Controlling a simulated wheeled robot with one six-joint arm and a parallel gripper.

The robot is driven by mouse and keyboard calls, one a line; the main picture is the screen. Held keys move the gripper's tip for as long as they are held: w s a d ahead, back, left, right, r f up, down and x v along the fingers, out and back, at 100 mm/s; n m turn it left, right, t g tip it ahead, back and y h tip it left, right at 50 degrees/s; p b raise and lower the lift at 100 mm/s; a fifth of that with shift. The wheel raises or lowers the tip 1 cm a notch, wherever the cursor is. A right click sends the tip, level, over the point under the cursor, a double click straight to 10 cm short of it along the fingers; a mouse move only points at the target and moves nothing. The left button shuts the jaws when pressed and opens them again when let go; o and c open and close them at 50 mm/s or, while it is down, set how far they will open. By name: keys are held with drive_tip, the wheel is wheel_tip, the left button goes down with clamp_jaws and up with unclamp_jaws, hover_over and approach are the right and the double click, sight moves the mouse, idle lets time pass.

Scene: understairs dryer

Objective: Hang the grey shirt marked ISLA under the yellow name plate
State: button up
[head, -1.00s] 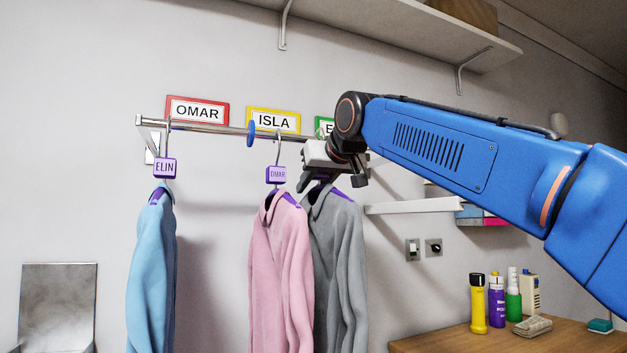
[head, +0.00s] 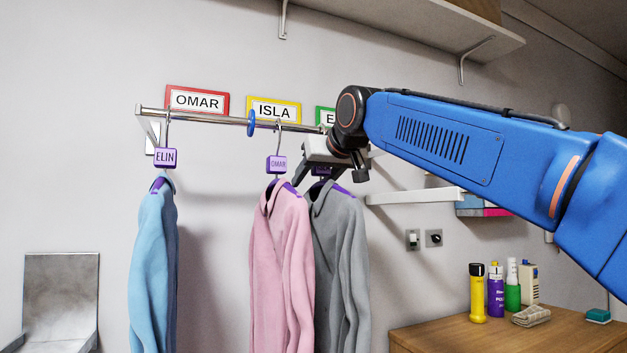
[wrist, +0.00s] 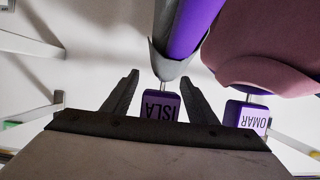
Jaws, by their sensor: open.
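The grey shirt (head: 341,265) hangs on a purple hanger at the right end of the row, below the green plate (head: 325,115). Its purple ISLA tag (wrist: 161,106) shows upside down in the wrist view. My gripper (head: 306,176) is at the top of this hanger. In the wrist view my gripper (wrist: 158,92) is open, with one finger on each side of the ISLA tag. The yellow name plate (head: 273,110) reads ISLA. Below it hangs a pink shirt (head: 281,265) with an OMAR tag (head: 276,163). My gripper and arm partly hide the green plate.
A blue shirt (head: 153,265) tagged ELIN hangs under the red OMAR plate (head: 197,101). A blue disc (head: 251,123) sits on the metal rail (head: 205,118) between the blue and pink shirts. Several bottles stand on the wooden counter (head: 470,335) at the right.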

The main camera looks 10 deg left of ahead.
drive_tip(key=v, duration=1.7)
drive_tip(key=shift+s+r, duration=0.15)
drive_tip(key=shift+s, duration=0.05)
